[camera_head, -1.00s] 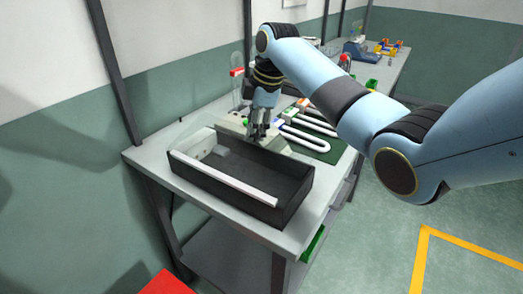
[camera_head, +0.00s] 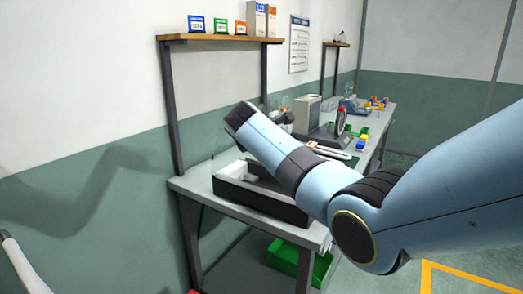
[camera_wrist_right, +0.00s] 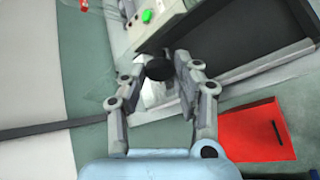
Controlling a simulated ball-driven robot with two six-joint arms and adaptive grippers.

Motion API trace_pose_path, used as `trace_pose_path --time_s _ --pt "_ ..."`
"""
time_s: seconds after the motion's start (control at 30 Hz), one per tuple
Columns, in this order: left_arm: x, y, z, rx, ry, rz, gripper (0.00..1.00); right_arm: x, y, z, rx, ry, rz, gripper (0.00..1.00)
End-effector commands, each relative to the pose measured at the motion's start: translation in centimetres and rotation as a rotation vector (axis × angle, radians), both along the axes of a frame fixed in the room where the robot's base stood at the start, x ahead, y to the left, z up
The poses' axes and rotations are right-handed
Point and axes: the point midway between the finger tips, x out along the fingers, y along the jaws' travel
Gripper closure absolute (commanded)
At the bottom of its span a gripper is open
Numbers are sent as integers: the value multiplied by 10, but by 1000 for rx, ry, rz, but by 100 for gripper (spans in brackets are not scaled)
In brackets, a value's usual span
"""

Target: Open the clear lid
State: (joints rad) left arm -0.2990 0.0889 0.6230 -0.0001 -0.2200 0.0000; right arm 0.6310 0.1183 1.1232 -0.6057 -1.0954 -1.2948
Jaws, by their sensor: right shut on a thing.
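In the right wrist view my right gripper (camera_wrist_right: 158,75) is shut on a black round knob (camera_wrist_right: 158,67). A see-through pane, which looks like the clear lid (camera_wrist_right: 152,95), shows faintly around and below the knob; its edges are hard to make out. A pale machine body (camera_wrist_right: 160,20) with a green button (camera_wrist_right: 149,16) lies just beyond the fingertips. In the head view my right forearm covers the gripper and most of this spot. My left gripper is not in view.
A red bin (camera_wrist_right: 252,132) shows in the wrist view. A shelf (camera_head: 215,37) hangs above the bench, and a green bin (camera_head: 285,256) sits below.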

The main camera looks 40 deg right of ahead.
Motion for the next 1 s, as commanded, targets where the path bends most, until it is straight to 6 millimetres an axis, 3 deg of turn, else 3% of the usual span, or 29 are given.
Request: trace_pose_path --time_s 0.4,1.0 --pt "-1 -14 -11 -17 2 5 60 -10 25 -2 -194 -82 1 100" --pt "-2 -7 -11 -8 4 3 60 -12 29 -2 -228 -96 -1 100"
